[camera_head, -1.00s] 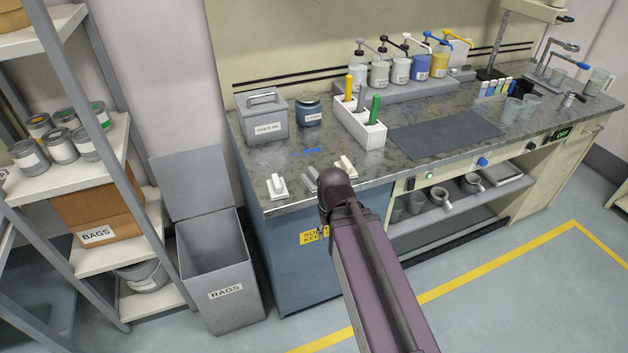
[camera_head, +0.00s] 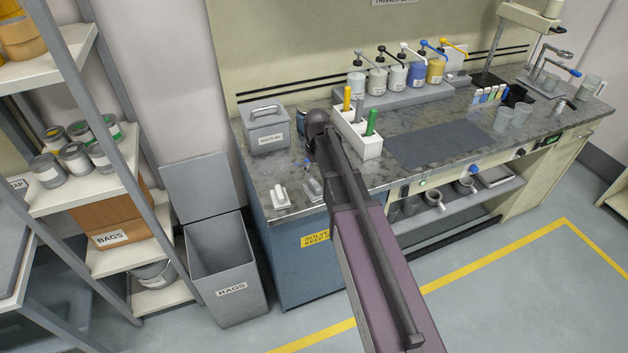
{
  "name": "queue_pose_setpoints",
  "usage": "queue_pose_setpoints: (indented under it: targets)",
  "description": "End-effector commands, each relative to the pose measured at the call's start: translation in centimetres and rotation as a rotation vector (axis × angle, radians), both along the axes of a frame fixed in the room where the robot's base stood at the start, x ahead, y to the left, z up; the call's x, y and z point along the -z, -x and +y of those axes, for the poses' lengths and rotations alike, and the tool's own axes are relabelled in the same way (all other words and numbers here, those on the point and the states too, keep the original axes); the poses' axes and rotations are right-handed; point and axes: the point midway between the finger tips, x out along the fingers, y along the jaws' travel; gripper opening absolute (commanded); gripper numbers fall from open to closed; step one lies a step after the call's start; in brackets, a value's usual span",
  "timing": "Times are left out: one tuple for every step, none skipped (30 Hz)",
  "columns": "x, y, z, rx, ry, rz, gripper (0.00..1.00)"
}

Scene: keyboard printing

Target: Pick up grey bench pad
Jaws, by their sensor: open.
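A thin dark grey rectangular mat (camera_head: 440,142) lies flat on the middle of the speckled bench top. Two small handled pads stand at the bench's left front: a white one (camera_head: 281,198) and a greyish one (camera_head: 313,190). The greyish pad is partly covered by my arm. A third, cream pad seen earlier is now hidden behind my arm. I cannot tell for sure which of these is the grey bench pad. My gripper does not show; only my arm's links and a dark joint are seen, over the left part of the bench.
A grey lidded box (camera_head: 267,136) and a white holder (camera_head: 362,143) with coloured handles stand on the bench. Pump bottles (camera_head: 397,76) line the back, cups (camera_head: 502,118) the right. An open rags bin (camera_head: 222,260) and a shelf rack (camera_head: 85,190) stand left.

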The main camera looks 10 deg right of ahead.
Motion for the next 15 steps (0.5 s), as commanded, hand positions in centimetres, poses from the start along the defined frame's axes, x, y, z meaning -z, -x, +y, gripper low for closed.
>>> queue_pose_setpoints:
  targets:
    - [-1.5,-1.8,0.0,-0.013,0.000,0.000,0.69]
    - [-1.8,-2.4,0.0,-0.020,0.000,0.000,0.69]
    - [-2.1,-3.0,-0.1,-0.027,0.000,0.000,0.69]
    - [-2.3,-3.4,-0.1,-0.033,0.000,0.000,0.69]
    - [-2.5,-3.8,-0.1,-0.038,0.000,0.000,0.69]
    - [-2.7,-4.1,-0.1,-0.043,0.000,0.000,0.69]
    - [-2.8,-4.3,-0.1,-0.047,0.000,0.000,0.69]
    - [-2.9,-4.5,-0.1,-0.049,0.000,0.000,0.69]
    - [-2.9,-4.6,-0.1,-0.051,0.000,0.000,0.69]
    - [-2.9,-4.7,-0.1,-0.052,0.000,0.000,0.69]
    - [-2.9,-4.7,-0.1,-0.053,0.000,0.000,0.69]
    - [-2.9,-4.7,-0.1,-0.054,0.000,0.000,0.69]
    - [-2.8,-4.7,-0.1,-0.054,0.000,0.000,0.69]
    - [-2.8,-4.7,-0.1,-0.054,0.000,0.000,0.69]
    - [-2.8,-4.7,-0.1,-0.053,0.000,0.000,0.69]
